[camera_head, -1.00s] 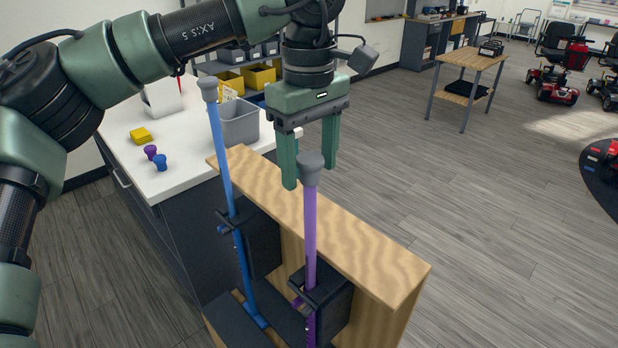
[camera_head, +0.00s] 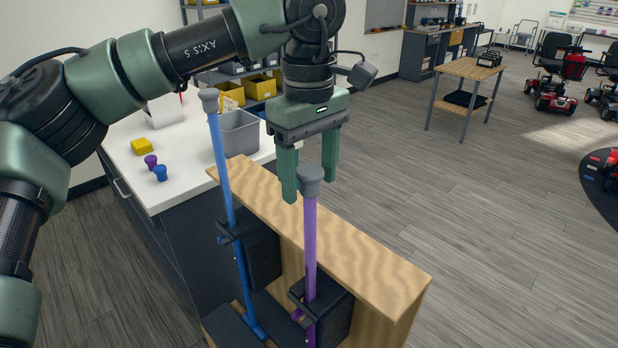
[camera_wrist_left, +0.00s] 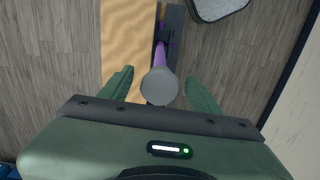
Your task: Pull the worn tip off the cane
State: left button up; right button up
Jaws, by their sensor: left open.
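A purple cane (camera_head: 310,240) stands upright, clamped in a dark holder (camera_head: 328,302) on the wooden stand (camera_head: 330,235). Its grey tip (camera_head: 311,180) points up. A blue cane (camera_head: 228,190) with a grey tip (camera_head: 209,100) stands in a second holder to the left. My left gripper (camera_head: 310,192) is open and points down, with its fingertips around the height of the purple cane's tip. In the left wrist view the grey tip (camera_wrist_left: 159,86) sits between the two fingers (camera_wrist_left: 160,82), with gaps on both sides. My right gripper is not in view.
A wooden side table (camera_head: 466,63) and scooters (camera_head: 556,75) stand farther back.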

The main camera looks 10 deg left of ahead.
aim_at(310, 169)
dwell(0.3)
pick_arm(q)
grip_shut()
dwell(0.3)
jog(key=shift+r, duration=0.15)
jog(key=shift+r+p, duration=2.7)
jog(key=shift+r, duration=0.15)
notch_tip(310, 169, up, 5)
jog(key=p, duration=0.4)
